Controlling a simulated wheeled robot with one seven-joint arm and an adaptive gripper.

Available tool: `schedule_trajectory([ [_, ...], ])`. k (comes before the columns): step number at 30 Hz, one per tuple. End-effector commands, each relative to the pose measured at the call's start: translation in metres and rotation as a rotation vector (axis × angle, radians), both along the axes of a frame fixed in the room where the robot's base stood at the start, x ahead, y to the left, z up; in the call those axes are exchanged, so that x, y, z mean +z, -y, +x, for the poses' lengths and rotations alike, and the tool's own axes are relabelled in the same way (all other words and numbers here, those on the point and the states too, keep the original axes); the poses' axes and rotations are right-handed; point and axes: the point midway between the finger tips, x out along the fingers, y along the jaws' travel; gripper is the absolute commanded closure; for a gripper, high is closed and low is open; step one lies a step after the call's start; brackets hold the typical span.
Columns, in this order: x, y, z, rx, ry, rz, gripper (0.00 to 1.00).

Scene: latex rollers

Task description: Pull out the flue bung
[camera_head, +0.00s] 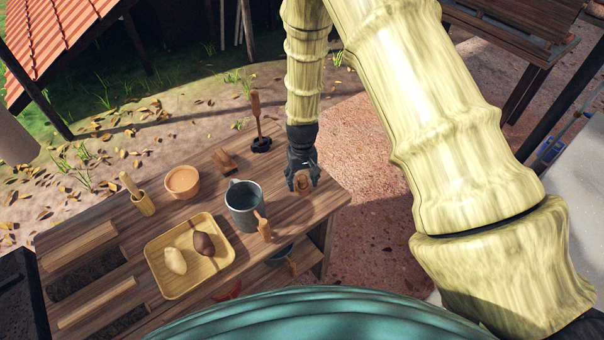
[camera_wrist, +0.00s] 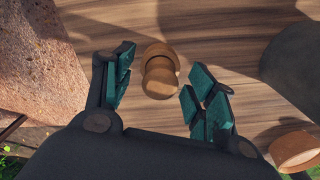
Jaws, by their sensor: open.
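The flue bung appears to be a small round wooden piece with a narrower knob (camera_wrist: 160,76), standing on the wooden table near its right end. In the head view it shows as a brown shape (camera_head: 303,183) at the tip of my gripper (camera_head: 300,168), partly covered by it. In the wrist view my gripper (camera_wrist: 162,98) is open, its green-padded fingers to either side of the knob, with a visible gap on each side. Its exact height above the table is hard to tell.
A grey jug (camera_head: 244,206) stands left of my gripper, with a wooden-handled tool (camera_head: 263,226) by it. A wooden block (camera_head: 223,162) and an upright handled tool (camera_head: 257,120) stand behind. A yellow tray (camera_head: 162,252) and a clay bowl (camera_head: 183,181) are further left.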

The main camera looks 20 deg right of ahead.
Motion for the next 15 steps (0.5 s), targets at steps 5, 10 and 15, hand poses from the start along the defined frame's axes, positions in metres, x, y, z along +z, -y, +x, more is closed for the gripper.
schedule_trajectory([
  [5, -0.0015, 0.0001, 0.0001, 0.0, 0.0, 0.0, 0.44],
  [10, -0.0014, 0.0, 0.0, 0.0, 0.0, 0.0, 0.47],
  [15, -0.0013, 0.0, 0.0, 0.0, 0.0, 0.0, 0.78],
])
